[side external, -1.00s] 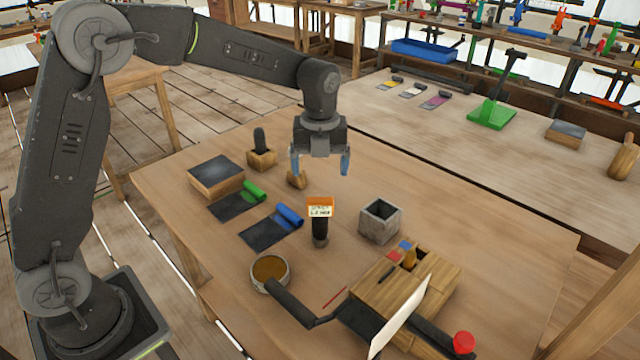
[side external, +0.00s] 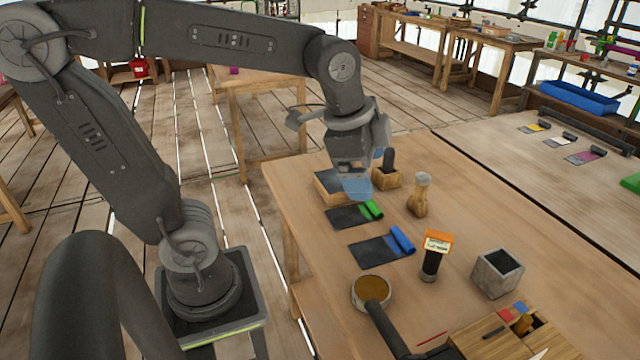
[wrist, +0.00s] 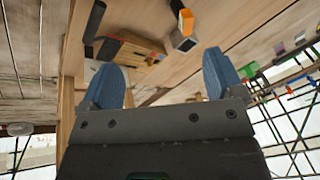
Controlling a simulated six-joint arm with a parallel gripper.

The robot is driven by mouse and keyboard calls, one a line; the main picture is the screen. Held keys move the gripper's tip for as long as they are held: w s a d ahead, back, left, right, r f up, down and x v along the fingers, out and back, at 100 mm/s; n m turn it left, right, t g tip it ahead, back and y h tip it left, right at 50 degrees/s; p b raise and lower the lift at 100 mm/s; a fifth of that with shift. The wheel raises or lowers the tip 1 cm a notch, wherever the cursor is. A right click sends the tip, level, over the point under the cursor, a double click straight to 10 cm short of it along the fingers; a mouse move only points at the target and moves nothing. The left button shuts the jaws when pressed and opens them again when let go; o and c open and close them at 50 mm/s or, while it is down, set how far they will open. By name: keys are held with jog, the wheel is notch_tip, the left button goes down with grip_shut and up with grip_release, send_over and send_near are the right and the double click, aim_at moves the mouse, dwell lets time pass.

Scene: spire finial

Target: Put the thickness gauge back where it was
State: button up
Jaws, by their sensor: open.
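The thickness gauge, which I take to be the black handheld device with an orange head and a small label or display (side external: 437,243), stands upright on the wooden table. It is between the blue roll and the grey box. Its orange part also shows in the wrist view (wrist: 186,20). My gripper (side external: 366,172) is open and empty above the back left of the table, near the dark-topped wooden block (side external: 330,186). It is well apart from the gauge. In the wrist view both blue fingers (wrist: 164,78) are spread with nothing between them.
A green roll (side external: 371,210) and a blue roll (side external: 402,240) lie on dark mats. A wooden stamp-like piece (side external: 419,197), a round tin (side external: 371,290), a grey box (side external: 498,273) and a wooden organiser (side external: 490,338) stand around the gauge. The table's right back part is clear.

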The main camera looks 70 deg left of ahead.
jog(key=s+f+n+t, duration=0.1)
jog(key=s+f+n, duration=0.1)
jog(key=s+n, duration=0.5)
jog(key=shift+s+a+n+t, duration=0.15)
jog(key=shift+s+n+t, duration=0.15)
jog(key=shift+n, duration=0.4)
dwell(0.4)
